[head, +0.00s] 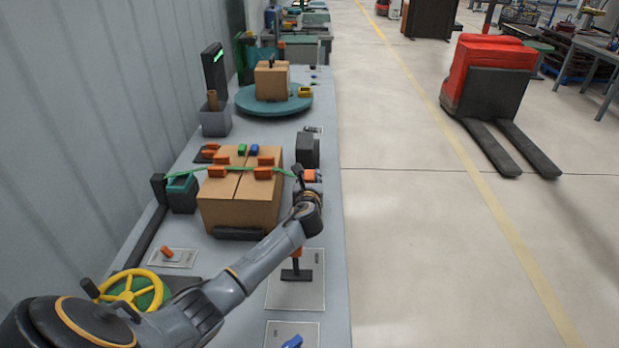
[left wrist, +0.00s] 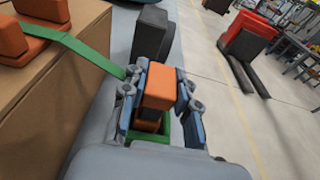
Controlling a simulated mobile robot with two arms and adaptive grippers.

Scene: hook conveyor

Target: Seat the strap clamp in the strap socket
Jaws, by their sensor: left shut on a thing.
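My left gripper (head: 309,184) is beside the right side of the large cardboard box (head: 238,212). In the left wrist view my left gripper (left wrist: 157,105) is shut on the orange strap clamp (left wrist: 160,84), with a finger on each side. The orange clamp also shows small in the head view (head: 310,175). A green strap (left wrist: 85,52) runs over the box top to the gripper; its end is hidden by the fingers. A green-edged part (left wrist: 176,132), possibly the strap socket, lies below the clamp. I cannot tell whether the clamp is inside it. My right gripper is not in view.
A dark block (head: 307,149) stands just beyond the gripper. Several orange clips sit on the box top. A turntable (head: 260,104) with a small box is farther back. A yellow handwheel (head: 131,292) is front left. The floor on the right is clear up to a red pallet truck (head: 490,85).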

